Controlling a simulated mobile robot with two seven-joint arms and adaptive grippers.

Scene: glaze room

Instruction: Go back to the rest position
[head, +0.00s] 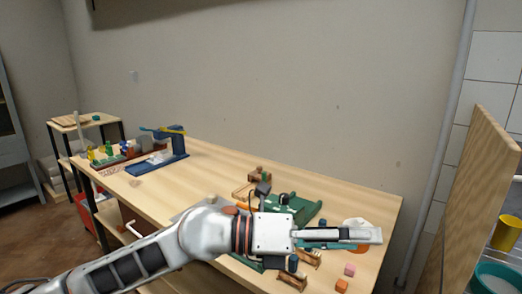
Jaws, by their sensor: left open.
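My left arm comes in from the lower left and stretches right across the front of the wooden workbench (215,165). My left gripper (365,236) is over the bench's right part, with its fingers pointing right. It is open, and no object shows between the fingers. It hides part of a green tray or frame (309,209) and part of a white rounded thing (355,222). My right gripper is not in view.
A blue stand (172,164) and several small coloured items are at the far left. A wooden panel (473,205) stands at right. The bench's middle is mostly clear.

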